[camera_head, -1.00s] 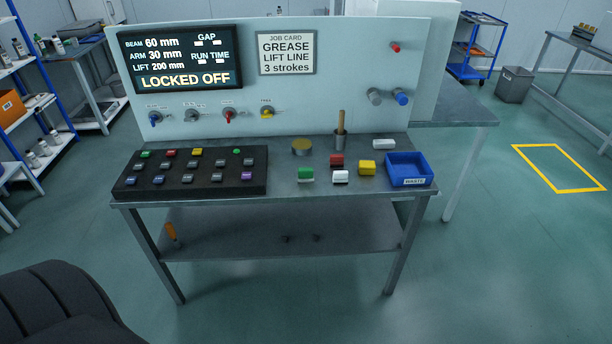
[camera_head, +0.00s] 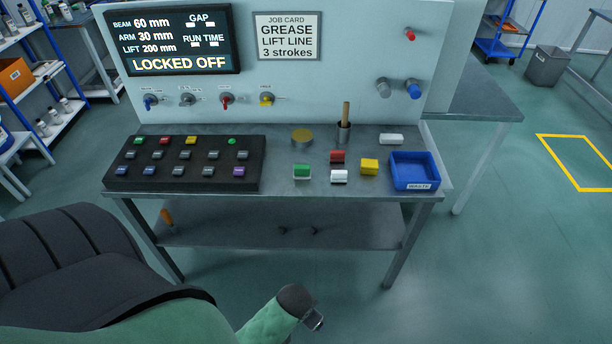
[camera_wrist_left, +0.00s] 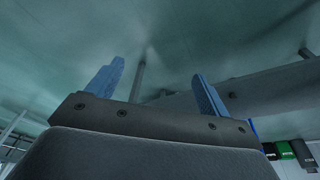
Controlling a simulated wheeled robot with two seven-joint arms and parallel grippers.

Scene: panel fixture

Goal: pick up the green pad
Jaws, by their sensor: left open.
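The green pad (camera_head: 302,171) lies on the bench top (camera_head: 280,184), near its front edge. It is a small block with a pale base, left of a white pad (camera_head: 339,176). A red pad (camera_head: 337,157) and a yellow pad (camera_head: 369,167) are close by. My left arm comes in at the bottom. My left gripper (camera_head: 315,319) is low in front of the bench, well short of the pad. In the left wrist view its two blue fingers (camera_wrist_left: 157,83) stand apart with nothing between them. My right gripper is out of view.
A black key box (camera_head: 184,184) covers the bench's left part. A cup with a wooden handle (camera_head: 345,126) and a yellow-topped tin (camera_head: 302,137) stand behind the pads. A lower shelf (camera_head: 280,233) runs under the bench.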

